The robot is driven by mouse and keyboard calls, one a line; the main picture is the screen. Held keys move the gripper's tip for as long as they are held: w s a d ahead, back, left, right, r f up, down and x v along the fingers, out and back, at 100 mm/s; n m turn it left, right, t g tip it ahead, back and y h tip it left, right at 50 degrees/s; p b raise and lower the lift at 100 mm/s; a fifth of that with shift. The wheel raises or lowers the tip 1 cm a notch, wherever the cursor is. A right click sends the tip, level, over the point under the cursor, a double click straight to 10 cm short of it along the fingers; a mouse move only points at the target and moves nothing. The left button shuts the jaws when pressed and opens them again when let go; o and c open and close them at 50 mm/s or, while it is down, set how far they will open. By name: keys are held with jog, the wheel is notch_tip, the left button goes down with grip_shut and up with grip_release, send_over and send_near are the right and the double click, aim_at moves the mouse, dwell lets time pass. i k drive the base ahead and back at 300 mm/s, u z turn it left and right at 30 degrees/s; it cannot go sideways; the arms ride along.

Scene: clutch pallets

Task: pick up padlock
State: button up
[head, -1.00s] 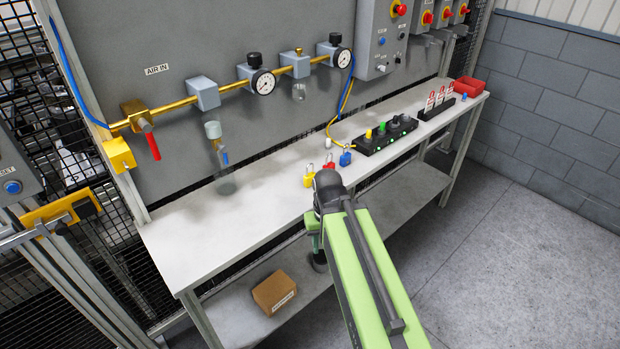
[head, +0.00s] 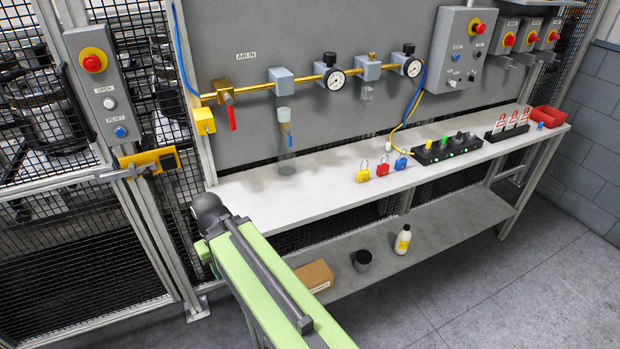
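Three padlocks stand in a row near the front edge of the bench, left of the black button box. They are a yellow padlock (head: 362,172), a red padlock (head: 383,166) and a blue padlock (head: 401,162). My green arm reaches up from the bottom of the head view, its dark joint at the bench's left front corner, well left of the padlocks. My gripper is hidden behind or below the arm, so its fingers do not show.
The white bench top (head: 270,200) is clear left of the padlocks. A black button box (head: 447,149), red tags (head: 511,120) and a red bin (head: 548,117) stand to the right. The lower shelf holds a cardboard box (head: 315,276), a dark cup (head: 362,261) and a bottle (head: 403,240).

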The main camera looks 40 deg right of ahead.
aim_at(364, 170)
jog(key=u, duration=1.65)
jog(key=k, duration=0.25)
jog(key=u, duration=0.8)
jog(key=k, duration=1.85)
jog(key=z, duration=0.8)
jog(key=i, duration=0.5)
jog(key=u, duration=0.1)
